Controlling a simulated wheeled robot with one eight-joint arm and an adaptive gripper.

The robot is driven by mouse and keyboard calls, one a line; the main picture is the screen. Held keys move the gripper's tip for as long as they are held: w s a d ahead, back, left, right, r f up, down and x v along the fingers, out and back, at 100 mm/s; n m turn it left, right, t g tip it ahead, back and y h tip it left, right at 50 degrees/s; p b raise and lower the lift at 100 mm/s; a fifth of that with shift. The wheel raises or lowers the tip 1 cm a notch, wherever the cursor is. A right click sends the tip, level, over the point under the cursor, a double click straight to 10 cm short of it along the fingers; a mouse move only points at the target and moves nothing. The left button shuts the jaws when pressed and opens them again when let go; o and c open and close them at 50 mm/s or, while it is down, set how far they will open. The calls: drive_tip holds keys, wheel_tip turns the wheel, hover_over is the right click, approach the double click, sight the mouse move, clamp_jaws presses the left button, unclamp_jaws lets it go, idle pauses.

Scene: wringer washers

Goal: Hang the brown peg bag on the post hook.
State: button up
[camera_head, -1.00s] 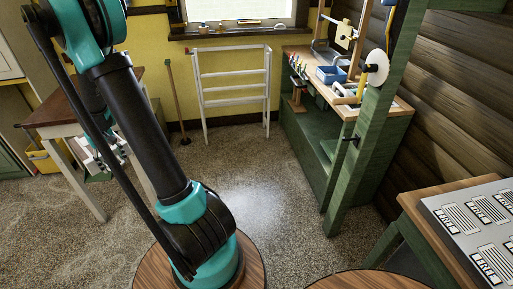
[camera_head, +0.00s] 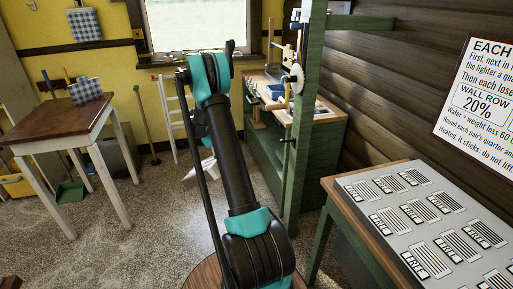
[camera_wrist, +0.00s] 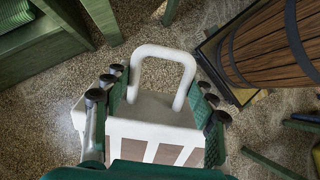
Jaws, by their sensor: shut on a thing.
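The brown-and-white checked peg bag (camera_wrist: 155,143) has a thick white loop handle and fills the lower middle of the wrist view. My gripper (camera_wrist: 158,95) is shut on it, with dark-tipped fingers on both sides below the loop. In the head view, part of the bag (camera_head: 203,170) hangs in the air left of my arm; my arm hides most of the gripper. The green post (camera_head: 303,110) stands right of my arm, with a small dark hook (camera_head: 287,140) on its left side. A clear gap separates bag and hook.
A green workbench (camera_head: 262,150) with tools stands behind the post. A wooden table (camera_head: 55,122) at left holds a blue checked bag (camera_head: 86,90); another hangs on the wall. A panel table (camera_head: 420,215) is at right. A wooden barrel (camera_wrist: 275,45) shows in the wrist view.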

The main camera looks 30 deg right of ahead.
drive_tip(key=d+r+n+t+h, duration=0.1)
drive_tip(key=d+r+n+h, duration=0.2)
drive_tip(key=d+n+h, duration=0.4)
drive_tip(key=d+h, duration=0.6)
drive_tip(key=d, duration=0.1)
drive_tip(key=shift+d, duration=0.2)
drive_tip(key=shift+r, duration=0.1)
drive_tip(key=shift+r+x, duration=0.2)
drive_tip(key=shift+x, duration=7.6)
